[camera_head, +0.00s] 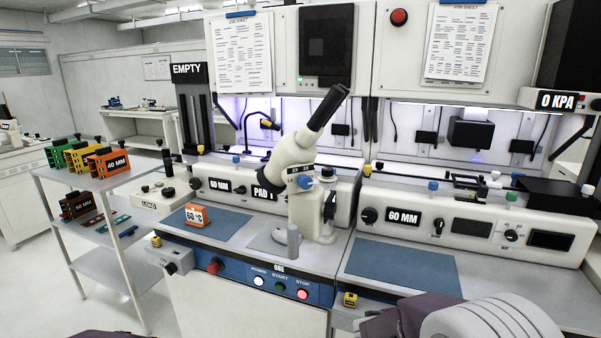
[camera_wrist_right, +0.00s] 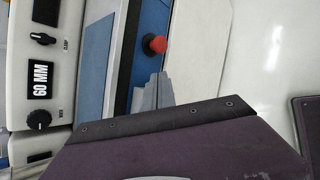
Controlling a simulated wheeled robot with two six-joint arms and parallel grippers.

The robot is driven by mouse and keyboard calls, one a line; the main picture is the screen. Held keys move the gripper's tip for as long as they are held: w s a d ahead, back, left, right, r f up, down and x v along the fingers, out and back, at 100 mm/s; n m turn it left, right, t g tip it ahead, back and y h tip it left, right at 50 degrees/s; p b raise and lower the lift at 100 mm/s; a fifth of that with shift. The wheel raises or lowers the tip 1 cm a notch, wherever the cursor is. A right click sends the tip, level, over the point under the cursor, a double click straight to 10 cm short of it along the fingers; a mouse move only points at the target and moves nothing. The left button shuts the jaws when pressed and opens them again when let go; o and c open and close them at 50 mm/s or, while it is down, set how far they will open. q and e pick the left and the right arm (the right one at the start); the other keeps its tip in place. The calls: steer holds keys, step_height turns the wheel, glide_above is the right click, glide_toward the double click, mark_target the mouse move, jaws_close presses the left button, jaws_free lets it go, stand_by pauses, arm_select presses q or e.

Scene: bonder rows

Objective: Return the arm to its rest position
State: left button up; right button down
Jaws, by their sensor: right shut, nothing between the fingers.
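My right gripper (camera_wrist_right: 157,92) shows in the right wrist view as grey fingertips beyond its purple and black body. The fingers are together with nothing between them. They are in front of a bench edge with a blue strip and a red button (camera_wrist_right: 155,44). In the head view, my right arm (camera_head: 490,318) comes in at the bottom right, in front of the right-hand bench; its fingertips cannot be made out there. Only a dark sliver, which may be my left arm, shows at the bottom left edge. My left gripper is out of view.
The bench has a microscope (camera_head: 300,155), a 60 °C block (camera_head: 196,216), a blue mat (camera_head: 400,268) and a 60 MM console (camera_head: 470,228). A shelf cart (camera_head: 105,262) with coloured blocks stands at left. Pale floor (camera_wrist_right: 270,50) is open at right in the wrist view.

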steer(key=s+d+f+m+g, duration=0.2)
steer(key=s+d+m+g, duration=0.1)
steer(key=s+m, duration=0.3)
steer(key=s+a+f+m+g+y, duration=0.2)
steer(key=s+a+f+m+y, duration=0.2)
steer(key=s+a+m+y, duration=0.5)
step_height(320, 180, up, 15)
steer(key=s+a+m+h+p, duration=0.1)
steer(key=a+p, duration=0.1)
steer(key=p, duration=1.3)
steer(key=shift+a+f+m, duration=0.15)
steer(key=shift+a+m, duration=0.25)
